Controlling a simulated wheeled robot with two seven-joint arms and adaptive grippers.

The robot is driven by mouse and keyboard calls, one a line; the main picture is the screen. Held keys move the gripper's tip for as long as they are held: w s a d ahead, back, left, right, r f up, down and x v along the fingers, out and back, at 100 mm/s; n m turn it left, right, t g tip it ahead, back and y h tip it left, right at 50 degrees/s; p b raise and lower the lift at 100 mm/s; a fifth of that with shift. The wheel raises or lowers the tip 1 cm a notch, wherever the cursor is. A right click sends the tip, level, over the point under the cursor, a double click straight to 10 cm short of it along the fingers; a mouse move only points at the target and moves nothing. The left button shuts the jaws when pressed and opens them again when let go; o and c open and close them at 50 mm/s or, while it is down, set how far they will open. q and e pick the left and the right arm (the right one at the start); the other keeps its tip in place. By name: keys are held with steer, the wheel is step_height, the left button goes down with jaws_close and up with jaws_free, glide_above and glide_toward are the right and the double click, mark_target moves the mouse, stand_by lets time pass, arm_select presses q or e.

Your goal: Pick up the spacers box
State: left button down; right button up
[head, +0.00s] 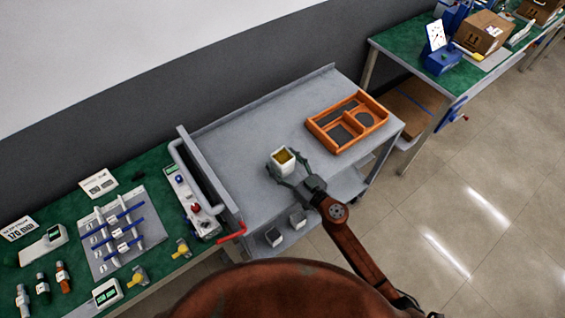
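A small white open box with yellow contents (283,167) is at the front of the grey cart top; I cannot read a label that marks it as the spacers box. My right gripper (285,163) reaches it from the lower right, with one finger on each side of the box. I cannot tell whether both fingers press on it, or whether the box rests on the cart or hangs just above it. Two similar small boxes, one (274,237) and another (298,219), are on the cart's lower shelf. My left gripper is out of view.
An orange divided tray (346,121) lies at the right of the cart top (235,140). The cart top left of the box is clear. A raised edge and handle bound its left side. A green workbench (150,165) with tools stands left, another (410,50) at the upper right.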

steer(key=c, duration=1.5)
steer(key=shift+r, duration=0.15)
